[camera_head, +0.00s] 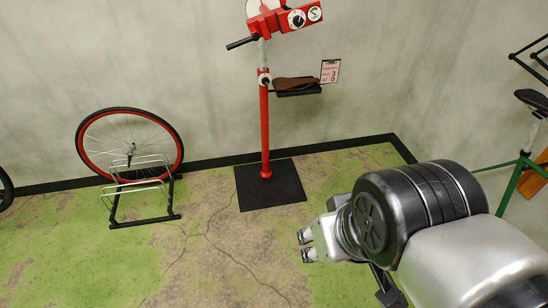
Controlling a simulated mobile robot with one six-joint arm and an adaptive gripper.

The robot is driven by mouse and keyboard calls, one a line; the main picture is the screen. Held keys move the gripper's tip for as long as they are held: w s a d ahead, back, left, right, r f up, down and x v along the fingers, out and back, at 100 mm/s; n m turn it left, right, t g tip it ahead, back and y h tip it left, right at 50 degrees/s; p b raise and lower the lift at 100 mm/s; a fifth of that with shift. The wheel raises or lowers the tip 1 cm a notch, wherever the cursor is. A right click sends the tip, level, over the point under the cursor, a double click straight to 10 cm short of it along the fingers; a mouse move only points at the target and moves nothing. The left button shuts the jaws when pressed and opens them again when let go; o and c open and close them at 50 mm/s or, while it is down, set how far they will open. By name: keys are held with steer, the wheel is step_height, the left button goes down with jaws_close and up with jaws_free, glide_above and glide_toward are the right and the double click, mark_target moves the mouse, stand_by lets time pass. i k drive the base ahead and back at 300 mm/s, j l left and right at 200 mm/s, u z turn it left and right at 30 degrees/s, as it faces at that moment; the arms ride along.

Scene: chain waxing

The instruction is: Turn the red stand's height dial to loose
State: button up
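The red stand (265,135) stands upright on a black base plate (270,186) near the back wall. A small round white-and-dark dial (264,79) sits on its collar, where the silver upper tube enters the red post; its setting is too small to read. The red head on top has a larger black-and-white dial (297,18) and a round gauge (315,13). My gripper (305,246) is in the lower right, well in front of the stand and apart from it. Its two fingertips are apart with nothing between them.
A black handle (242,43) juts left. The middle floor is clear.

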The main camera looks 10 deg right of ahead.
mark_target(265, 81)
steer(key=i+z, duration=0.25)
steer(key=i, duration=0.8)
steer(key=i+j+z, duration=0.1)
steer(key=i+z, duration=0.2)
steer(key=i, duration=0.7)
